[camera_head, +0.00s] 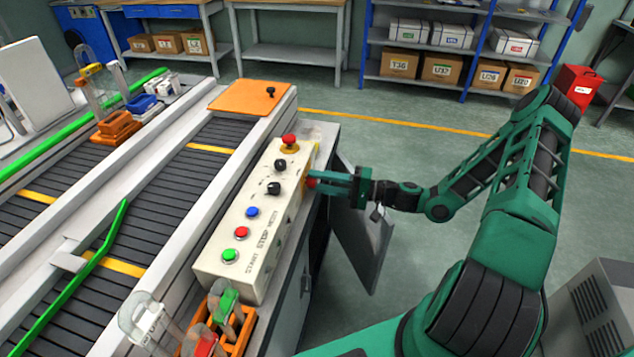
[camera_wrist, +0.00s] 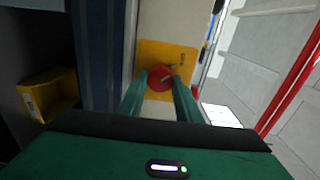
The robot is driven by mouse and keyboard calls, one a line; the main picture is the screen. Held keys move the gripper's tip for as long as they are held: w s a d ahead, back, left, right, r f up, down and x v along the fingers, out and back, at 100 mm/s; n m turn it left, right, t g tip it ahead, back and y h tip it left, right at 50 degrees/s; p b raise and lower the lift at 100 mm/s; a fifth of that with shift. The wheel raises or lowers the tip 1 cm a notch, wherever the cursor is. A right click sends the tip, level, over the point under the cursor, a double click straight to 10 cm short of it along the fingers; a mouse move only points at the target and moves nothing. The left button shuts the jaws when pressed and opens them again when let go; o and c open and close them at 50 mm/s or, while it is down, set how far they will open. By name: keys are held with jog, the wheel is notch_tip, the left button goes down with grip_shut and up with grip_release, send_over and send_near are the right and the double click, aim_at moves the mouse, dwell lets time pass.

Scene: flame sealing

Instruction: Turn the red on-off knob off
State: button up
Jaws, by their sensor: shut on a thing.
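In the head view my gripper (camera_head: 318,179) reaches the box's right side from the right. There a little red of the knob (camera_head: 311,182) shows at the fingertips. Most of the knob is hidden in that view, and its turn angle is hard to tell.
The control box (camera_head: 240,215) carries black knobs (camera_head: 280,165), a red mushroom button (camera_head: 289,140), and blue, red and green buttons. Conveyors (camera_head: 150,170) run to the left. A grey door panel (camera_head: 365,235) hangs open below my gripper. A yellow bin (camera_wrist: 48,93) shows left in the wrist view.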

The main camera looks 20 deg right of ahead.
jog(key=shift+w+d+f, duration=0.1)
jog(key=shift+d, duration=0.05)
jog(key=shift+c, duration=0.2)
jog(key=o, duration=1.1)
jog(key=v, duration=1)
jog(key=shift+s+d, duration=0.25)
jog(key=shift+s, duration=0.05)
